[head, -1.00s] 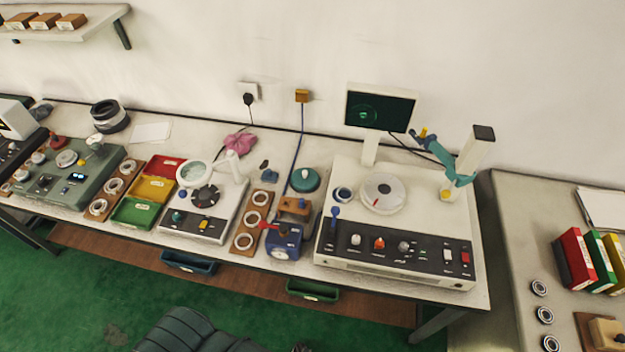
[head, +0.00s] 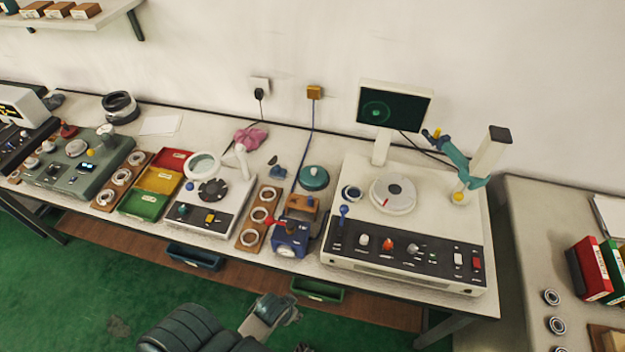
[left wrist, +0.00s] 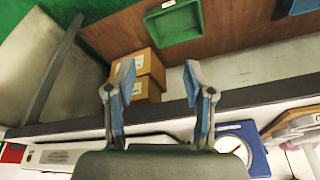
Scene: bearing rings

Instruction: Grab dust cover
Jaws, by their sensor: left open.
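A teal round cover (head: 314,177) with a pale knob, which looks like the dust cover, sits on the bench between the pink cloth and the large white machine. My left gripper (head: 279,308) is in front of the bench, low over the green floor, well apart from the cover. In the left wrist view my left gripper (left wrist: 158,70) is open, with nothing between its blue-padded fingers. The cover is not clearly seen in that view. My right gripper cannot be made out; a small dark part at the head view's bottom edge is unclear.
A blue device with a red handle (head: 290,238) and a wooden block (head: 300,204) stand in front of the cover. The white machine (head: 405,265) is to its right, a ring board (head: 259,218) to its left. A green drawer (head: 318,290) hangs under the bench edge.

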